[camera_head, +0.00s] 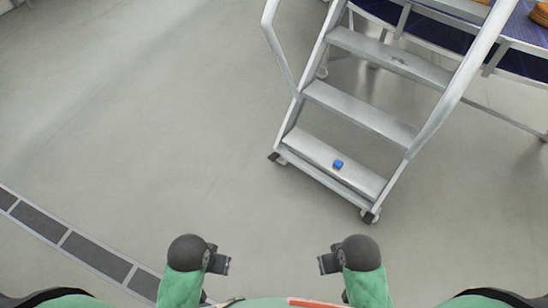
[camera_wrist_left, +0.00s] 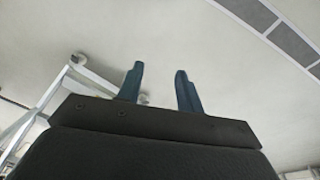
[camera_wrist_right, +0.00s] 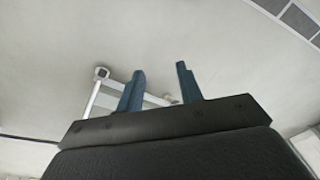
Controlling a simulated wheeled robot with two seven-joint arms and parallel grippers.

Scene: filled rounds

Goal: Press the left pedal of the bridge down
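The bridge is a silver metal stair (camera_head: 365,118) at the upper right of the head view. A small dark piece at its left foot (camera_head: 274,156) and another at its right foot (camera_head: 369,217) sit near the floor; I cannot tell for sure which parts are pedals. My left gripper (camera_head: 222,264) and right gripper (camera_head: 325,264) are at the bottom of the head view, well apart from the stair. In the left wrist view the fingers (camera_wrist_left: 160,70) are spread and empty. The fingers in the right wrist view (camera_wrist_right: 160,70) are also spread and empty.
A small blue object (camera_head: 338,164) lies on the lowest step. A blue-topped platform (camera_head: 425,27) with orange-brown things on it stands behind the stair. A dark grey strip (camera_head: 95,253) crosses the floor at lower left. The floor (camera_head: 160,130) between me and the stair is clear.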

